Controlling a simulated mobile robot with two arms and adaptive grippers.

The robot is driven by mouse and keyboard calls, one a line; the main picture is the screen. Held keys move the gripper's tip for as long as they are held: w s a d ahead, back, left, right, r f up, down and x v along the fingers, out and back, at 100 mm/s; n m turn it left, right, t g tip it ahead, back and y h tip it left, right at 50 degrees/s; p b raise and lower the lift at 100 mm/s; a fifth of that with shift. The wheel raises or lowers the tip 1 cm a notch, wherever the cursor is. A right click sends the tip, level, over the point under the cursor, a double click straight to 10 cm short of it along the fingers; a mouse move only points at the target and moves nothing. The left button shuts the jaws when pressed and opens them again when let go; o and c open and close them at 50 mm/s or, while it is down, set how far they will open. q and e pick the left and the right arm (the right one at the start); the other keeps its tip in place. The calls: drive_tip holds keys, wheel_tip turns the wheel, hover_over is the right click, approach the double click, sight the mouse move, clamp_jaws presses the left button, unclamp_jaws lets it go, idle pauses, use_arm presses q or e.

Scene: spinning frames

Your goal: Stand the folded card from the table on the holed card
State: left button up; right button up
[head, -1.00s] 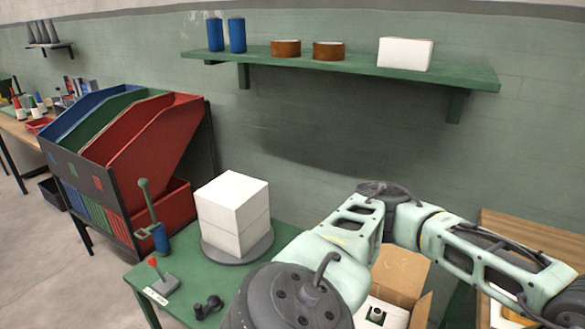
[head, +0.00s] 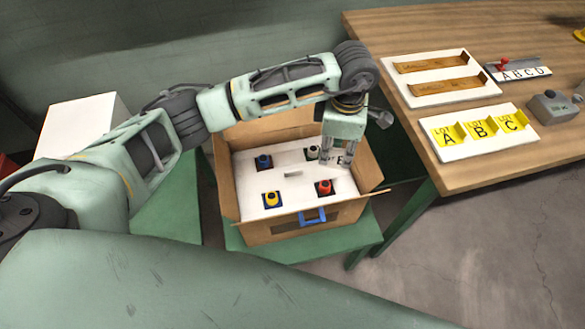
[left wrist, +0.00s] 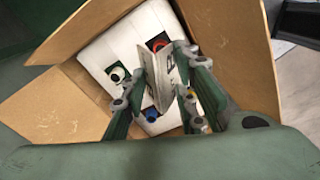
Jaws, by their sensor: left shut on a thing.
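My left gripper (head: 345,152) is over the right side of an open cardboard box, pointing down. It is shut on the folded card (head: 337,162), a small white piece with dark lettering, partly hidden by the fingers. In the left wrist view the card (left wrist: 158,75) stands between the fingers (left wrist: 167,78). The white holed card (head: 290,205) lies inside the box, with blue, yellow, red and dark-white pieces showing at its holes. I cannot tell whether the folded card touches it. My right gripper is not in view.
The cardboard box (head: 262,232) has raised flaps and a blue handle, on a green table (head: 305,250). The wooden table (head: 440,40) at right holds a white board with yellow lot cards (head: 478,130), a board with brown strips (head: 440,78) and a grey box (head: 552,107).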

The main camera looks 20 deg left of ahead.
use_arm(q)
drive_tip(key=f+n, duration=0.1)
drive_tip(key=d+n, duration=0.1)
drive_tip(key=d+f+n, duration=0.1)
drive_tip(key=shift+w+d+f+n, duration=0.15)
drive_tip(key=shift+w+f+n, duration=0.15)
drive_tip(key=shift+f, duration=0.05)
drive_tip(key=shift+d+f+n, duration=0.2)
drive_tip(key=shift+f+n, duration=0.15)
drive_tip(key=shift+n, duration=0.05)
drive_tip(key=shift+f+n, duration=0.25)
drive_tip(key=shift+n, duration=0.05)
drive_tip(key=p, duration=0.1)
hover_over(299, 197)
wheel_tip(299, 197, down, 7)
drive_tip(key=shift+w+d+r, duration=0.1)
wheel_tip(299, 197, down, 4)
drive_tip(key=b, duration=0.2)
drive_tip(key=shift+b, duration=0.3)
drive_tip(key=o, duration=0.7)
drive_tip(key=shift+o, duration=0.2)
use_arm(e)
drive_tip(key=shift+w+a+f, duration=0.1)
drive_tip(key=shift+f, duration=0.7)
